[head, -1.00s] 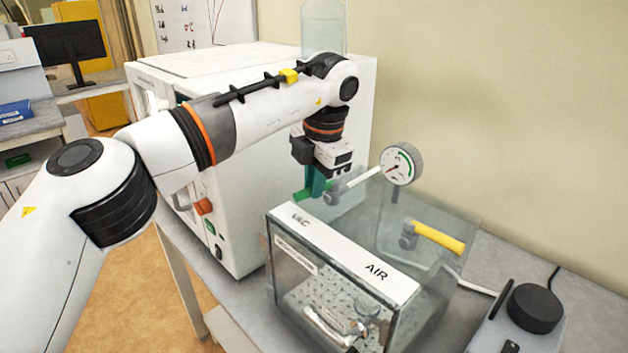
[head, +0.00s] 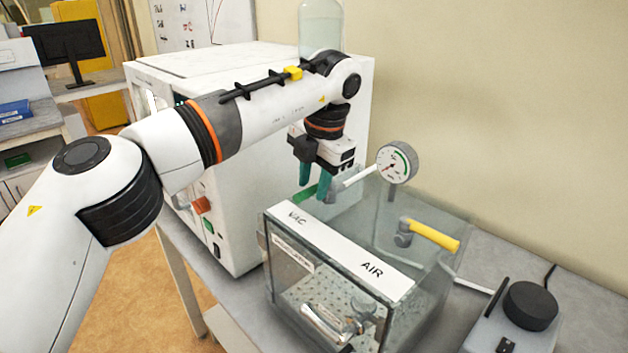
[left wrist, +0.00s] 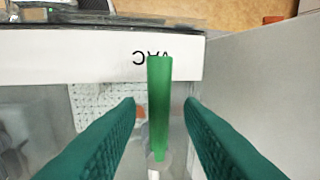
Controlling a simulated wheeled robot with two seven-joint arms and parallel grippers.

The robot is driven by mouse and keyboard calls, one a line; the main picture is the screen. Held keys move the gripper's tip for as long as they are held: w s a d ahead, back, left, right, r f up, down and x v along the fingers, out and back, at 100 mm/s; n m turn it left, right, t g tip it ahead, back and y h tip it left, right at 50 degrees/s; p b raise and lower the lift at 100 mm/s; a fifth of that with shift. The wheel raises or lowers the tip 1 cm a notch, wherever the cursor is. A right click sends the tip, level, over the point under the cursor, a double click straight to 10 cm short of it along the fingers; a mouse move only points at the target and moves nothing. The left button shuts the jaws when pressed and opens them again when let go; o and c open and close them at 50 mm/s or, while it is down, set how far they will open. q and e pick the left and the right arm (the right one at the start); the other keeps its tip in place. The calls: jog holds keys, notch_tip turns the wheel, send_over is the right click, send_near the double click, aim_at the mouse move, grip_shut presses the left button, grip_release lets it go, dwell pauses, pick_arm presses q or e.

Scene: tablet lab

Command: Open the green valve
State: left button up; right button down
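The green valve handle (head: 305,194) sits on the VAC side of a clear-walled chamber (head: 345,250). In the left wrist view the green handle (left wrist: 160,100) is a straight bar pointing toward the white VAC strip. My left gripper (head: 314,188) is over the chamber's back left, fingers pointing down. In the left wrist view its teal fingers (left wrist: 160,112) are apart, one on each side of the handle, with a gap on both sides. I cannot tell how far the fingertips reach down beside it. My right gripper is in neither view.
A yellow handle (head: 435,236) is on the AIR side. A round pressure gauge (head: 397,162) stands close right of my left gripper. A large white cabinet (head: 255,210) is behind and left. A black-topped device (head: 530,305) is at right.

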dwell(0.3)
pick_arm(q)
jog(key=shift+d+r, duration=0.1)
jog(key=shift+r, duration=0.25)
notch_tip(320, 180, up, 11)
jog(key=s+d, duration=0.1)
jog(key=s, duration=0.1)
jog(key=shift+d, duration=0.2)
